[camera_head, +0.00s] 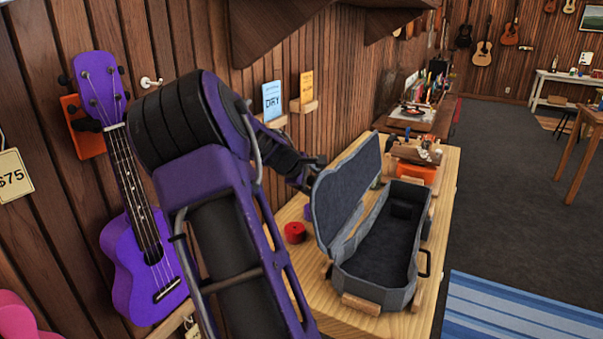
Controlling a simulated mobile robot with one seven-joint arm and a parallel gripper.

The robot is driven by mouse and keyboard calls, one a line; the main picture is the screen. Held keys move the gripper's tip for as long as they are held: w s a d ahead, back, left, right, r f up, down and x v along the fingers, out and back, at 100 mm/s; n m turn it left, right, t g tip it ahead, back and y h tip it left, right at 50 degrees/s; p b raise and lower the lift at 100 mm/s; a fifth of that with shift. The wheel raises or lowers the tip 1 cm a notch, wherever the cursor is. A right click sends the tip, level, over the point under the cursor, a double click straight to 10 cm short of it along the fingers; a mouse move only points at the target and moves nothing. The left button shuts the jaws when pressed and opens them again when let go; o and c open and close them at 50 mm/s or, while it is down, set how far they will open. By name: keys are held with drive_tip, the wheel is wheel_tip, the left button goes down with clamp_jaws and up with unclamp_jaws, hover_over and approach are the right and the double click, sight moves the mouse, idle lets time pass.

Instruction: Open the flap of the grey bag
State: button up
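The grey bag (405,298) is a ukulele-case-shaped container on a wooden workbench, with its hollow body facing up. Its flap (345,190) stands raised along the left side of the body, steeply upright, with the dark lining facing right. The inside of the body is in plain view and looks empty apart from a small dark block at its far end. My purple and black arm reaches in from the lower left. My gripper (312,172) is at the outer left edge of the flap. Its fingers are small and partly hidden there, so I cannot tell whether it touches the flap.
The workbench (350,318) has wooden blocks around the bag and a red roll (295,232) to its left. An orange item (415,172) and a wooden tray lie behind the bag. A purple ukulele (145,245) hangs on the left wall. Open floor lies right.

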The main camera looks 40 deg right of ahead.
drive_tip(key=v, duration=1.6)
drive_tip(key=shift+a+r, duration=0.1)
